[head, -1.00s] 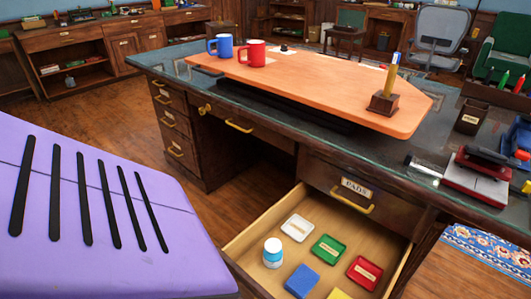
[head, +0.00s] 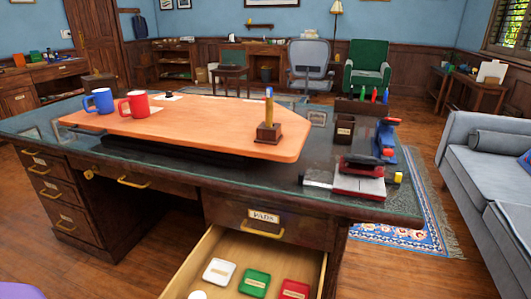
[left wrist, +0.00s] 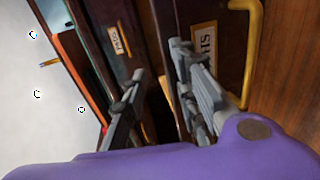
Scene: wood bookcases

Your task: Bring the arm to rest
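My left gripper (left wrist: 158,58) shows in the left wrist view, with its two grey fingers apart and nothing seen between them. It points toward dark wooden drawer fronts; one labelled front (left wrist: 205,45) and a brass handle (left wrist: 252,50) show beyond the right finger. In the head view only a small purple piece of my own body (head: 20,291) shows at the bottom left corner. Neither gripper is seen in the head view. My right gripper is in no view.
The desk (head: 350,200) fills the middle, with an open drawer (head: 195,262) in front holding a white, a green and a red pad. On it stand a blue mug (head: 99,102), a red mug (head: 138,104) and a pen stand (head: 268,132). A grey sofa (head: 480,160) is right.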

